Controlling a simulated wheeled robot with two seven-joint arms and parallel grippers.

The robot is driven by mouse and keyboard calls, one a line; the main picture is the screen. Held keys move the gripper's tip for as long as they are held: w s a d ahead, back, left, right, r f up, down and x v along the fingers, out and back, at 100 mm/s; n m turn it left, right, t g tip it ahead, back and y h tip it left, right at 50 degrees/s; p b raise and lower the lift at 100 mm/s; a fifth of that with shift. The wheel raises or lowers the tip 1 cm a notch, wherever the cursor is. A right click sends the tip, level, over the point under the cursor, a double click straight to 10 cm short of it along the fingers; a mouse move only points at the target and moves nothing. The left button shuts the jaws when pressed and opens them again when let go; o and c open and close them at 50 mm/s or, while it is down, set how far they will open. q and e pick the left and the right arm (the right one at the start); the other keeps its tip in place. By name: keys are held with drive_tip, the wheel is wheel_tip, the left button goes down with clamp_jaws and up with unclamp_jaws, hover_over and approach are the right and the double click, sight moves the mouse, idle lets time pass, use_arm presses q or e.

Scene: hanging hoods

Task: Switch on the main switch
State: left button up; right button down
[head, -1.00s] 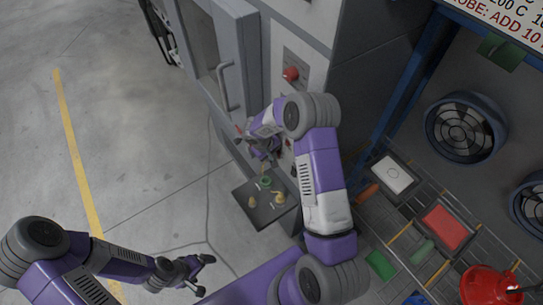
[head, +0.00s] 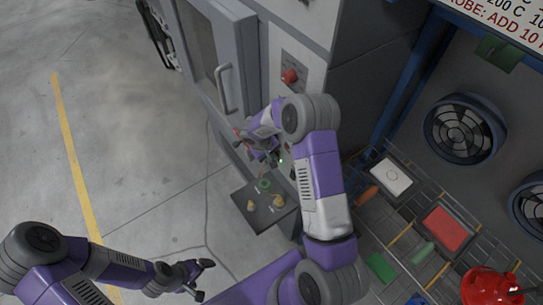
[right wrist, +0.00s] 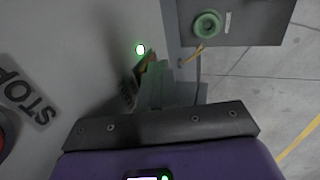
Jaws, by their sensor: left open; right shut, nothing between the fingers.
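My right gripper (head: 273,161) is shut and empty, close against the grey machine's front panel. In the right wrist view its closed fingers (right wrist: 163,78) are beside a small orange-brown part (right wrist: 150,62), mostly hidden by them; I cannot tell for sure whether this is the main switch or whether they touch. A green lamp (right wrist: 140,49) glows on the panel just by it, and also shows in the head view (head: 281,160). A STOP label (right wrist: 27,92) and part of a red button (right wrist: 4,140) are at the left. My left gripper (head: 202,280) is open and empty over the floor.
A red knob (head: 290,76) sits higher on the machine. A door with a handle (head: 226,88) is to its left. A grey shelf (head: 264,218) with a green ring (right wrist: 207,25) and yellow parts juts out below. Floor at left is clear.

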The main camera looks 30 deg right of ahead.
drive_tip(key=a+r+b, duration=0.2)
drive_tip(key=a+r, duration=0.6)
drive_tip(key=a, duration=0.1)
drive_tip(key=shift+s+a, duration=0.2)
drive_tip(key=shift+s, duration=0.2)
